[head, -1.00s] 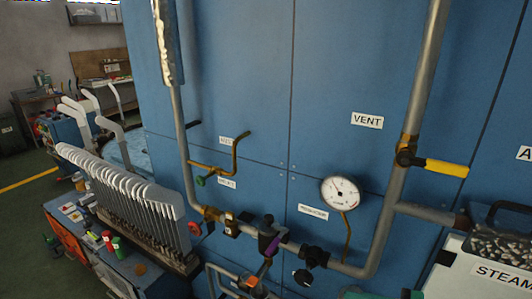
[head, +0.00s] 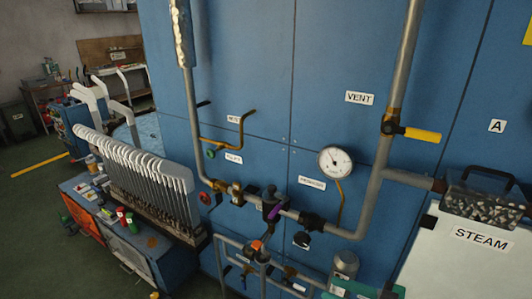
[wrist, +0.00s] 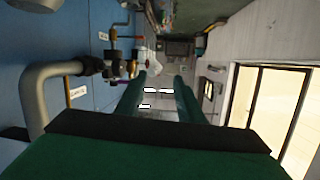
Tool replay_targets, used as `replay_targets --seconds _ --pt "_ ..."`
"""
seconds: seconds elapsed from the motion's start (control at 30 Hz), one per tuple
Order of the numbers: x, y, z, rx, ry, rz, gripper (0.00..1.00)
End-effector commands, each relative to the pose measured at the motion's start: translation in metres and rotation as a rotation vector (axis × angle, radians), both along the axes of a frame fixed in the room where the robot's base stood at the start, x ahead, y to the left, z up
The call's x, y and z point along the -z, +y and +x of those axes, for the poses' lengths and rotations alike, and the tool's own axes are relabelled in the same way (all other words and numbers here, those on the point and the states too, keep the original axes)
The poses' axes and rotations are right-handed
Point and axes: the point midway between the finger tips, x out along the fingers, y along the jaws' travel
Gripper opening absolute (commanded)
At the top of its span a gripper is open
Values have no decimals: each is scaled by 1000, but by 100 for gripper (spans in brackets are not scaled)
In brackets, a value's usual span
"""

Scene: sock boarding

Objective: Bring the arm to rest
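My gripper (wrist: 160,78) shows in the wrist view as two long green fingers with a clear gap between them. It is open, and nothing is visible between the fingers. The wrist view looks along the blue panel on its left, with pipes and valves beside the fingers and the room floor beyond. In the head view, a green part at the bottom edge, right of the middle, may belong to my gripper or arm; most of it is out of the picture.
A blue panel (head: 250,60) carries pipes, a pressure gauge (head: 335,160) and a yellow-handled valve (head: 422,135). A rack of white-topped upright boards (head: 150,190) stands at left. A white STEAM box (head: 460,265) is at lower right. Open floor (head: 30,225) lies at far left.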

Motion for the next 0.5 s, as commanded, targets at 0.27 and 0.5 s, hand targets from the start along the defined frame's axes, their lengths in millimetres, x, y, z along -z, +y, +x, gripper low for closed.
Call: replay_targets --seconds 0.27,0.5 --pt "41 42 25 137 71 102 34" --pt "105 96 38 353 184 216 34"
